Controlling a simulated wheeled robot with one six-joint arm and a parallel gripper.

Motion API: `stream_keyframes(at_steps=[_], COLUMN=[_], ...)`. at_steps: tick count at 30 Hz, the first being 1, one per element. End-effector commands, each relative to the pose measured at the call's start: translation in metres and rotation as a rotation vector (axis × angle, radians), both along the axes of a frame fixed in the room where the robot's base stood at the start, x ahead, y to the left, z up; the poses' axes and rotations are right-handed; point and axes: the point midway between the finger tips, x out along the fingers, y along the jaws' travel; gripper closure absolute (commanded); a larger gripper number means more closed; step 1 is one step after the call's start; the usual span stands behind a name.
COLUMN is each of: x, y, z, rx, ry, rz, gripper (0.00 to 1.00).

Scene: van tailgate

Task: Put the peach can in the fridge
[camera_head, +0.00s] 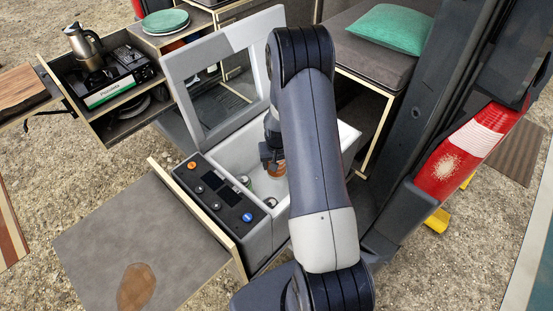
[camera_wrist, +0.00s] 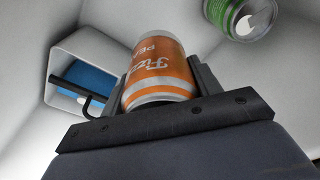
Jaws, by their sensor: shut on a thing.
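The peach can (camera_wrist: 160,70) is orange with white lettering and a silver rim. In the wrist view it sits between the two fingers of my gripper (camera_wrist: 163,85), which is shut on it. In the head view the peach can (camera_head: 277,169) and my gripper (camera_head: 272,158) are inside the open fridge (camera_head: 349,134), within its white walls. My arm hides much of the fridge's right side. The fridge lid (camera_head: 181,86) stands raised at the back left. I cannot tell whether the can touches the fridge floor.
A green can (camera_wrist: 240,14) is inside the fridge, near the peach can. A white-framed item with a blue face (camera_wrist: 88,80) is also inside. The control panel (camera_head: 226,193) lies along the fridge's left edge. A drawer with a stove (camera_head: 118,80) is at upper left.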

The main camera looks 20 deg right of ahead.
Motion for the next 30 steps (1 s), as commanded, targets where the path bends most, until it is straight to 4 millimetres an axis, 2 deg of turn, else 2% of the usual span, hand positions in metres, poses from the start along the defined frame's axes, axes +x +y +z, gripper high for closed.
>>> stream_keyframes(at_steps=[1,18,24,30], x=[0.0,0.0,0.0,0.0], y=[0.0,0.0,0.0,0.0], z=[-0.01,-0.078,-0.091,-0.094], rx=[0.0,0.0,0.0,0.0], ry=[0.001,-0.001,-0.001,-0.001], rz=[0.0,0.0,0.0,0.0], gripper=[0.74,0.74,0.74,0.74])
